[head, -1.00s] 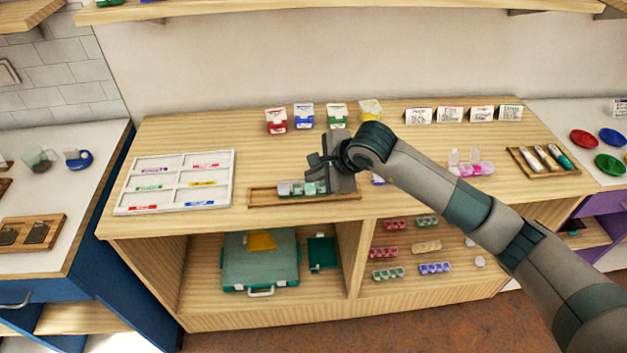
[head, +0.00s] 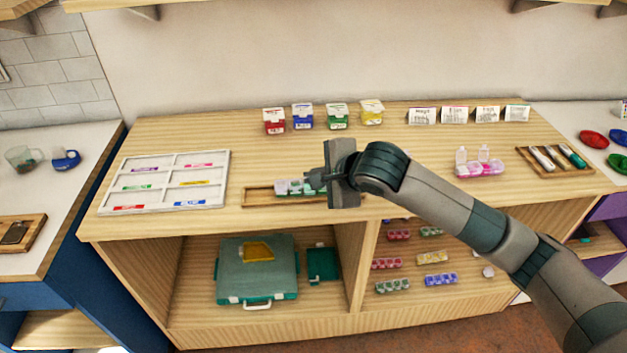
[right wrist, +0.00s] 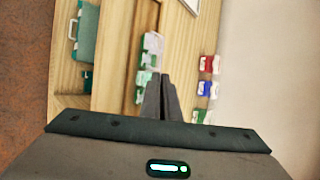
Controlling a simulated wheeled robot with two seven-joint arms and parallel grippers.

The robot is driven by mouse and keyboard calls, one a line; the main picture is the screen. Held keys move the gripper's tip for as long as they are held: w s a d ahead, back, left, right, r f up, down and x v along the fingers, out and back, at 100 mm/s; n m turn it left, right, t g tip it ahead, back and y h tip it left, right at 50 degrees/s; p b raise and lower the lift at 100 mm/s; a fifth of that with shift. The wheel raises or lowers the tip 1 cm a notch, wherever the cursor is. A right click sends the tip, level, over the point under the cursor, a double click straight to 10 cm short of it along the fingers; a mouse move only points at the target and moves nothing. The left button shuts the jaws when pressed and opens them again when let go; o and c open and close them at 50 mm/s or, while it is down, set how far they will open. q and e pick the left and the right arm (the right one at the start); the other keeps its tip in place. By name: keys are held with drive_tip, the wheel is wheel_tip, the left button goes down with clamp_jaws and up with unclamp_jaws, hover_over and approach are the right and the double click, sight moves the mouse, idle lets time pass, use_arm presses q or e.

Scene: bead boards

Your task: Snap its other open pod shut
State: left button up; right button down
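A green bead strip (head: 294,187) with pale lids lies in a shallow wooden tray (head: 262,197) on the counter. My right gripper (head: 312,179) is at the strip's right end, its narrow fingers pointing left and hiding that end. In the right wrist view the strip (right wrist: 145,78) lies just beyond the fingertips (right wrist: 161,78), with a whitish raised part (right wrist: 153,43). The fingers are close together with nothing visible between them. I cannot tell whether they touch the strip, nor which pods are open. A pink strip (head: 482,169) at the right has two clear lids standing up. My left gripper is not in view.
A white sorting board (head: 165,181) lies left of the tray. Red, blue, green and yellow boxes (head: 337,116) and folded cards (head: 453,115) stand at the back. A tray with pens (head: 555,160) is at the right. A green case (head: 257,275) and several strips sit below.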

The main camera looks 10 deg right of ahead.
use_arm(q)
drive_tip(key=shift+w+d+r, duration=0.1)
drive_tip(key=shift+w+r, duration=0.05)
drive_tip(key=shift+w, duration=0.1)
use_arm(e)
drive_tip(key=c, duration=2)
unclamp_jaws()
drive_tip(key=shift+s+d+r, duration=0.25)
drive_tip(key=shift+s+r, duration=0.15)
drive_tip(key=shift+s, duration=0.05)
use_arm(q)
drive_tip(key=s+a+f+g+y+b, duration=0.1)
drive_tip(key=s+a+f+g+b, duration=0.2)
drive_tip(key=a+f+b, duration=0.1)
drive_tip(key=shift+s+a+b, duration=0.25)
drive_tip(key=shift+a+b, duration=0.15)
drive_tip(key=shift+b, duration=0.15)
use_arm(e)
drive_tip(key=v, duration=1.6)
